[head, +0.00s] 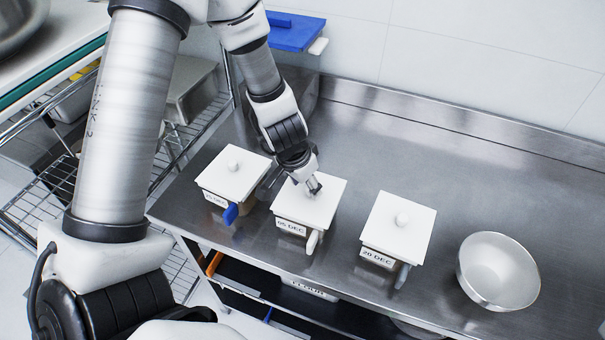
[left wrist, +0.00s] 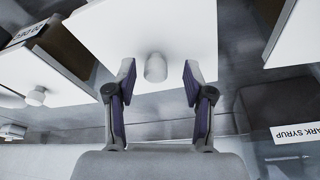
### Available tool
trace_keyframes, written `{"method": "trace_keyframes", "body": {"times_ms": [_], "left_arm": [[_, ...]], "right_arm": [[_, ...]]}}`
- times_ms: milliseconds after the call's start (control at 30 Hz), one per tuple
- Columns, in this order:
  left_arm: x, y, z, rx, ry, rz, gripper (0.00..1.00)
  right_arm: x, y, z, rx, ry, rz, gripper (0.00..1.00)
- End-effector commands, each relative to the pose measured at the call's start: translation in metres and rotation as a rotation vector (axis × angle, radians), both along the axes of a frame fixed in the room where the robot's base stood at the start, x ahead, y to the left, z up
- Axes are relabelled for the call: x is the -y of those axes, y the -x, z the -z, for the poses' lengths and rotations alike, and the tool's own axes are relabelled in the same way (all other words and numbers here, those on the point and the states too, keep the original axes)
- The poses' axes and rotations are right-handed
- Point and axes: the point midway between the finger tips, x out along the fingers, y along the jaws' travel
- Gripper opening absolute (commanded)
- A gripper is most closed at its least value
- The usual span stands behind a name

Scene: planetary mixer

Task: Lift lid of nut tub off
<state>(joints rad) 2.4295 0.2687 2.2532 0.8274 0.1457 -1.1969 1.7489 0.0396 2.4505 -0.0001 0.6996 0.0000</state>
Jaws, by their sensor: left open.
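Three tubs with white square lids and round knobs stand in a row on the steel bench; I cannot tell their contents from the labels. The middle tub's lid (head: 308,208) sits flat above a label that seems to read 05 DEC. My left gripper (head: 313,185) is over this lid and hides its knob in the head view. In the left wrist view, my open left gripper (left wrist: 158,80) has one finger on each side of the white knob (left wrist: 155,67), with gaps and nothing held. My right gripper is not in view.
The left tub's lid (head: 233,173) and right tub's lid (head: 399,222) are close on either side. A metal bowl (head: 497,271) stands at the bench's right. A dark box (left wrist: 285,115) labelled ARK SYRUP is at right in the wrist view. The bench behind the right tub is clear.

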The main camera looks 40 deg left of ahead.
Motion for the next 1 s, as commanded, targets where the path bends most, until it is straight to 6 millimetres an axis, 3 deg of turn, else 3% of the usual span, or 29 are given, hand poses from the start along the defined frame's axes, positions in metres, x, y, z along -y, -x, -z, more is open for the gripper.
{"method": "trace_keyframes", "body": {"times_ms": [33,100,367,500,533,633,667,700,733,1000], "left_arm": [[0.0003,-0.0021,0.0114,0.0,-0.001,0.001,0.52],[0.0004,-0.0038,0.0148,0.001,-0.001,0.0,0.52],[0.0007,-0.0042,0.014,0.0,0.0,0.0,0.52],[0.0007,-0.0041,0.014,0.0,0.0,0.0,0.06],[0.0007,-0.0041,0.014,0.0,0.0,0.0,0.0],[0.0006,-0.0041,0.0141,0.0,-0.001,0.0,0.0],[0.0006,-0.0042,0.0141,0.0,-0.001,0.0,0.19],[0.0005,-0.0042,0.0142,0.0,-0.001,0.0,0.05],[0.0005,-0.0042,0.0142,0.0,-0.001,0.0,0.0],[0.0006,-0.0041,0.0092,-0.001,0.0,0.0,0.0]], "right_arm": [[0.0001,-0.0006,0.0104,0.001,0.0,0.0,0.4],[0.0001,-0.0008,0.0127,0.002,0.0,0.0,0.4],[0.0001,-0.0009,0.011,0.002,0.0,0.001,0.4],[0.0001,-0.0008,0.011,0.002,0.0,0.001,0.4],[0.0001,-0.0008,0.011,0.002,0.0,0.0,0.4],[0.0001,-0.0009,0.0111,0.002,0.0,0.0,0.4],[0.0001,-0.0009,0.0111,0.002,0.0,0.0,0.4],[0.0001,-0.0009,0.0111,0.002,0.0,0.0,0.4],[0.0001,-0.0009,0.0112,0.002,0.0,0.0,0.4],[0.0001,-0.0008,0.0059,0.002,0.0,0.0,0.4]]}}
